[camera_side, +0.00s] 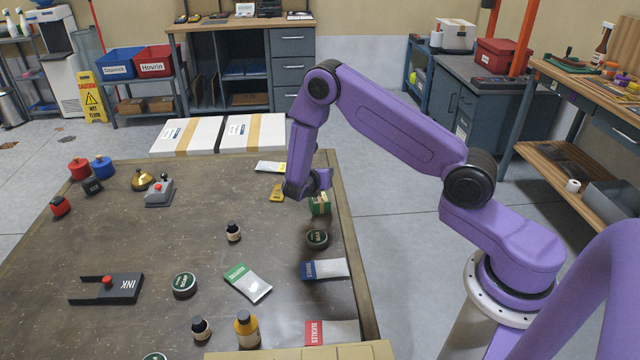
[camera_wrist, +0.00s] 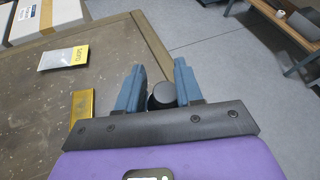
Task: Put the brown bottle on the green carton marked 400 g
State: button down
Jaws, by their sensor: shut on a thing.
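My gripper (camera_side: 318,182) is above the far right part of the table, close over the green carton (camera_side: 319,207). In the wrist view my gripper (camera_wrist: 158,84) has its blue fingers on either side of a round black cap (camera_wrist: 163,93), which looks like a bottle's. The rest of the held thing is hidden, so its colour cannot be told. The carton's print is too small to read, and it does not show in the wrist view. I cannot tell whether the held thing touches the carton.
A dark round tin (camera_side: 317,239) stands just in front of the carton. A yellow packet (camera_side: 277,193) lies to its left. Small dark bottles stand at mid-table (camera_side: 233,232) and near the front (camera_side: 201,329), beside an amber bottle (camera_side: 247,331). The table's right edge is close.

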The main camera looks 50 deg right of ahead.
jog(key=shift+w+d+f, duration=0.15)
jog(key=shift+w+f, duration=0.2)
jog(key=shift+f, duration=1.55)
jog(key=shift+f, duration=0.15)
jog(key=c, duration=0.7)
grip_release()
jog(key=shift+c, duration=0.2)
